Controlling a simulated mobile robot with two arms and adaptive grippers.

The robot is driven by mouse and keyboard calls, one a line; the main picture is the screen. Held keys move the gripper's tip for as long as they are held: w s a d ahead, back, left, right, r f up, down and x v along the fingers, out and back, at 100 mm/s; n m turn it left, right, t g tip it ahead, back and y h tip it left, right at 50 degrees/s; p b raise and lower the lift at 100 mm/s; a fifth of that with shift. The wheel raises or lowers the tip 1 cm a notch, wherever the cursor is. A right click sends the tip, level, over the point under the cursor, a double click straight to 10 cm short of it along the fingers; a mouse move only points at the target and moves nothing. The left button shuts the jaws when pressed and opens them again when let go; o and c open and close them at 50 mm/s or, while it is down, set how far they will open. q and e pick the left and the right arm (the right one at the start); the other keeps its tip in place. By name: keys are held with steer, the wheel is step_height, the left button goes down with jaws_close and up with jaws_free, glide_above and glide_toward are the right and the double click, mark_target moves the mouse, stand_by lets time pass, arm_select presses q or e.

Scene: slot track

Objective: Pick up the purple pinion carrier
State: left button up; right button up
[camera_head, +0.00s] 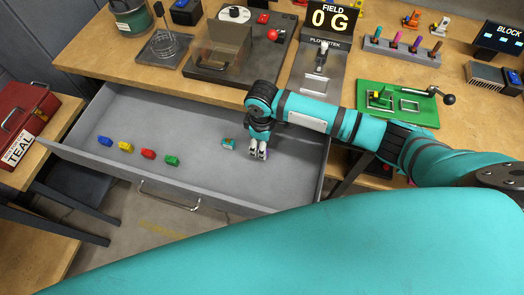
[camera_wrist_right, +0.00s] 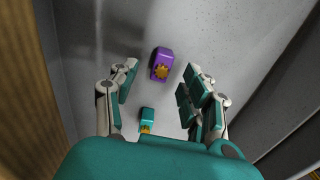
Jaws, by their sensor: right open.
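The purple pinion carrier (camera_wrist_right: 163,57) lies on the grey floor of the open drawer, with an orange gear on its near end. In the right wrist view it sits between and slightly beyond the fingers of my right gripper (camera_wrist_right: 162,76), which is open and empty. In the head view my right gripper (camera_head: 257,152) points down over the drawer's right part and hides most of the purple carrier. A teal carrier (camera_head: 228,143) lies just left of the gripper; it also shows in the right wrist view (camera_wrist_right: 147,117). My left gripper is not in view.
Blue (camera_head: 104,141), yellow (camera_head: 126,147), red (camera_head: 148,154) and green (camera_head: 172,160) carriers lie in a row in the drawer's left part. The drawer (camera_head: 215,185) has raised walls. The wooden bench (camera_head: 110,62) above holds several devices.

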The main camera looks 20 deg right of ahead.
steer(key=shift+f, duration=1.9)
jaws_close()
